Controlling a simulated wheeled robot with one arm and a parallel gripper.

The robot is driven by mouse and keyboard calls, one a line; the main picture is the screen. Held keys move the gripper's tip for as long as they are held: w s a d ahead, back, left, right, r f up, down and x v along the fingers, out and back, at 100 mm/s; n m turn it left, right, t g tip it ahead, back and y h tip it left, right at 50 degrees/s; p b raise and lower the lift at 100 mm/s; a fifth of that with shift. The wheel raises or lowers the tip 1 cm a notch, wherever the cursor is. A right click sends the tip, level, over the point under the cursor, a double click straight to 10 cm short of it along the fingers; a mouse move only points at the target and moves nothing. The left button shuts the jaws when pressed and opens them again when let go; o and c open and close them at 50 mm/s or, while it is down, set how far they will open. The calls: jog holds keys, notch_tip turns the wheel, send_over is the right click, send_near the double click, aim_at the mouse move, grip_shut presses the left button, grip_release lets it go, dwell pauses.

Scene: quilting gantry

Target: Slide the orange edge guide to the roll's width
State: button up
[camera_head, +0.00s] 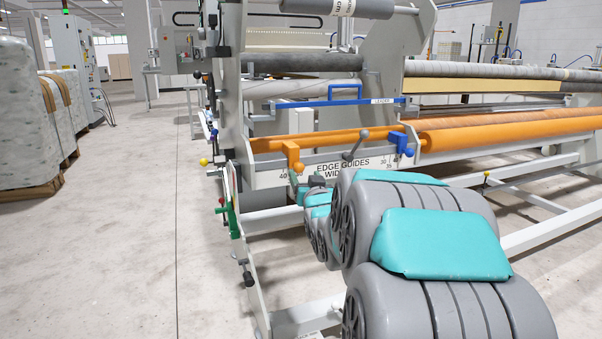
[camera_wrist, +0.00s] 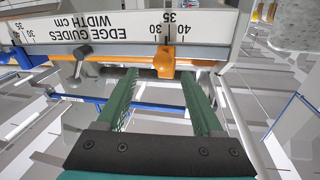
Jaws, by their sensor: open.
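The orange edge guide (camera_head: 292,153) sits on the orange bar, near the left end of the white scale plate (camera_head: 340,168) marked "EDGE GUIDES WIDTH cm". In the wrist view, turned upside down, the orange guide (camera_wrist: 163,62) stands below the 30, 35 and 40 marks; its exact reading is unclear. My gripper (camera_wrist: 158,74) is open and empty, with its green fingers pointing toward the guide. The guide appears between the fingertips in the picture; I cannot tell any contact. A blue edge guide (camera_head: 402,147) sits at the scale's right end. Which roll sets the width is unclear.
A grey lever with a round knob (camera_head: 364,136) rises between the guides and shows dark in the wrist view (camera_wrist: 82,56). A blue bar (camera_head: 345,103) runs above. Long orange rollers (camera_head: 500,132) extend right.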

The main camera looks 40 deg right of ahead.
aim_at(302, 171)
jog(key=d+n+t+y+p, duration=0.1)
jog(key=n+t+y, duration=0.1)
jog(key=n+y, duration=0.1)
jog(key=f+n+t+y+p, duration=0.1)
jog(key=n+y, duration=0.1)
jog(key=n, duration=0.1)
jog(key=d+f+n+t+y+p, duration=0.1)
jog(key=n+t+y, duration=0.1)
jog(key=n+y, duration=0.1)
jog(key=shift+w+d+f+t+y, duration=0.15)
jog(key=shift+d+t+y, duration=0.15)
jog(key=x, duration=0.6)
jog(key=shift+w, duration=0.35)
grip_shut()
dwell(0.9)
